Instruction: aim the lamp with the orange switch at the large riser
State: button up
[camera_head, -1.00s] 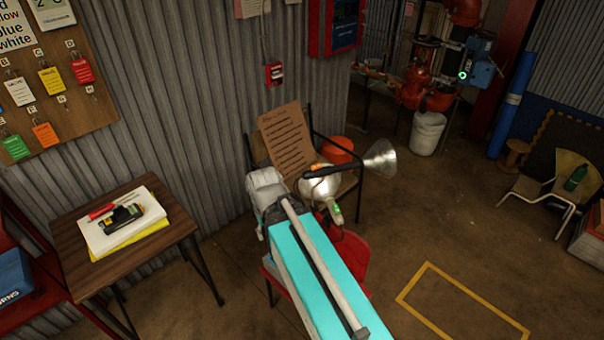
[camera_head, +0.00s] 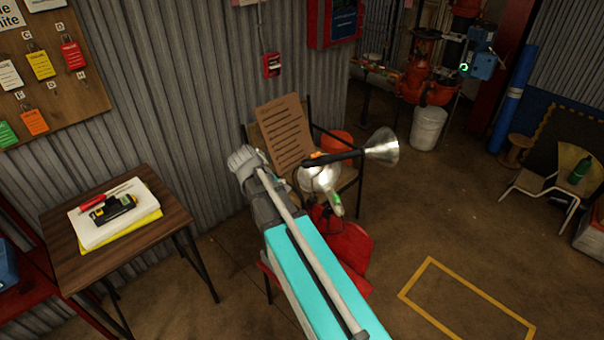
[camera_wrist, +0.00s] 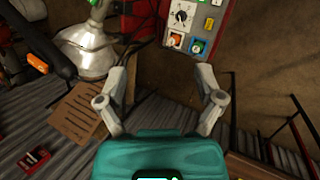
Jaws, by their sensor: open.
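A lamp with an orange switch (camera_head: 316,156) has a dark body and a silver cone shade (camera_head: 382,147) facing right in the head view. In the wrist view its orange switch (camera_wrist: 37,62) is at the left. A second, silver dome lamp (camera_head: 320,179) with a green switch sits just below it; its shade (camera_wrist: 88,50) shows in the wrist view. Red-orange riser pipework (camera_head: 430,78) stands at the back right; I cannot tell which pipe is the large riser. My gripper (camera_wrist: 162,70) is open and empty, left of the lamps in the head view (camera_head: 245,163).
A brown written sheet (camera_head: 283,133) stands behind the lamps and my gripper. A red control box (camera_wrist: 188,25) with a dial lies ahead in the wrist view. A small table (camera_head: 165,225) is at left. Floor around the yellow outline (camera_head: 450,290) is clear.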

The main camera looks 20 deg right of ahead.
jog(key=w+d+f+n+h+b, duration=0.2)
jog(key=w+n+h+b, duration=0.2)
jog(key=w, duration=0.5)
jog(key=n+h+b, duration=0.4)
send_near(302, 164)
jog(key=a, duration=0.3)
jog(key=shift+d+r, duration=0.2)
jog(key=shift+r, duration=0.25)
jog(key=b+x, duration=0.4)
jog(key=x, duration=0.8)
jog(key=shift+w+f, duration=0.1)
jog(key=shift+f, duration=0.05)
jog(key=shift+b+x, duration=0.3)
jog(key=shift+x, duration=0.55)
jog(key=shift+d, duration=0.1)
